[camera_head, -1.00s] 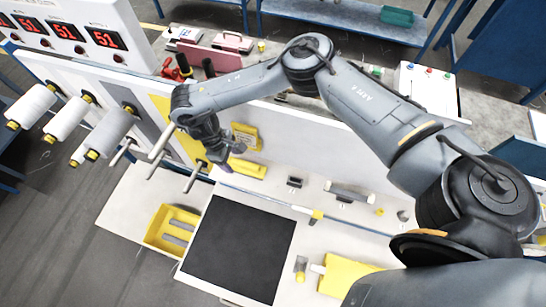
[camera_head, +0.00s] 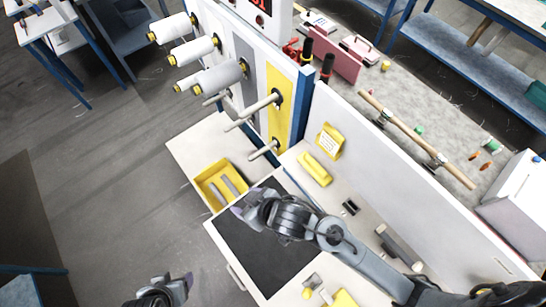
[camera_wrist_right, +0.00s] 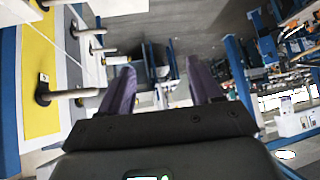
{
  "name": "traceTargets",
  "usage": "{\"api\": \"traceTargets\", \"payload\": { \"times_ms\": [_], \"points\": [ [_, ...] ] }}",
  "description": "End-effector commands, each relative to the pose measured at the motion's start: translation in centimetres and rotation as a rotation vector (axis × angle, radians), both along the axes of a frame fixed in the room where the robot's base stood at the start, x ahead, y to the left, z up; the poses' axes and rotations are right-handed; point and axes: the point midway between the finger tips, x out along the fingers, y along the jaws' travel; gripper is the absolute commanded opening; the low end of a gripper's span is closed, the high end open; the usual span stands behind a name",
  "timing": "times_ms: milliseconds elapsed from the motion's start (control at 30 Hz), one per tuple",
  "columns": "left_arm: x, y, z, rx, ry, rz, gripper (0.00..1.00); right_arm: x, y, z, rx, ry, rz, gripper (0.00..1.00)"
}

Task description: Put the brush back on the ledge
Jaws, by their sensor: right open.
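I cannot identify the brush for certain. A small grey-and-yellow piece (camera_head: 310,288) at the bottom of the head view may be it, but it is small and partly cut off. The white ledge (camera_head: 333,193) runs along the foot of the white upright panel and holds yellow and dark items. My right gripper (camera_head: 243,205) is above the upper left of the black mat (camera_head: 240,248). In the right wrist view its purple fingers (camera_wrist_right: 162,85) are apart with nothing between them. My left gripper (camera_head: 172,290) is at the bottom left over the floor, its jaw opening unclear.
A yellow tray (camera_head: 213,206) with grey bars lies left of the mat. White spools (camera_head: 220,77) and bare pegs (camera_head: 263,150) stick out from the striped panel. A yellow block (camera_head: 315,168) sits on the ledge, and a grey part (camera_head: 398,247) lies farther right.

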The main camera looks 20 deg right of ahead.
Motion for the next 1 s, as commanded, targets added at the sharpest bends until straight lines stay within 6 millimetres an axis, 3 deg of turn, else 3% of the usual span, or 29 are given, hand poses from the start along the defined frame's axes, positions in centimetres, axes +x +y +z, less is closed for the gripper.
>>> {"api": "traceTargets", "payload": {
  "times_ms": [33,100,200,300,400,567,867,1000],
  "points": [
    [0.0,-0.1,0.0,-0.002,0.000,0.001,0.68,-1.3,-3.1,-0.8,-0.027,0.053,-0.070,0.64],
    [0.0,-0.1,0.0,-0.005,0.000,0.003,0.68,-3.0,-7.3,-1.7,-0.079,0.122,-0.148,0.64],
    [0.0,-0.2,0.0,-0.008,0.000,0.005,0.68,-5.9,-12.3,-2.8,-0.142,0.221,-0.232,0.64],
    [0.0,-0.2,0.0,-0.009,0.000,0.005,0.68,-8.7,-15.8,-3.4,-0.187,0.302,-0.284,0.64],
    [0.0,-0.2,0.0,-0.009,0.000,0.005,0.68,-10.7,-18.0,-3.7,-0.219,0.358,-0.314,0.64],
    [0.0,-0.2,0.0,-0.008,0.000,0.004,0.68,-12.0,-19.4,-3.8,-0.237,0.395,-0.331,0.64],
    [0.0,0.0,0.1,0.002,0.000,-0.001,0.68,-12.0,-19.4,-3.7,-0.238,0.395,-0.330,0.64],
    [0.0,0.1,1.2,0.005,0.001,-0.004,0.68,-12.0,-19.4,-2.5,-0.238,0.395,-0.330,0.64]
  ]
}}
